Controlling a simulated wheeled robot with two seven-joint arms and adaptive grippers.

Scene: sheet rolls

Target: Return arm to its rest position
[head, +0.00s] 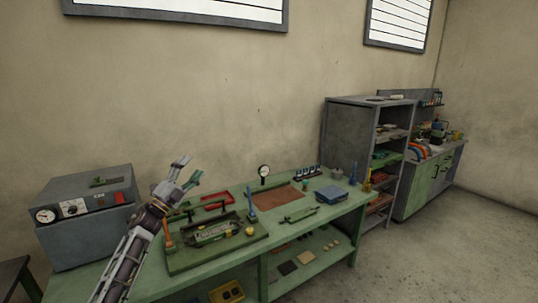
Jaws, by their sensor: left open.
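My left arm comes in from the lower left, and my left gripper (187,174) is raised above the green workbench (312,221). Its two fingers are apart and I see nothing between them. It is up and behind the green tray-like fixture (182,265) in the picture, against the wall and the bench's back edge. The arm hides part of the bench and the left side of the fixture. My right gripper is not in view.
A grey box with dials (85,232) stands at the bench's left end, close to my left arm. A red tray (215,201), a brown mat (276,198), a dial gauge (264,171) and a blue box (331,194) are on the bench. A grey shelf cabinet (347,150) stands to the right. Open floor lies at lower right.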

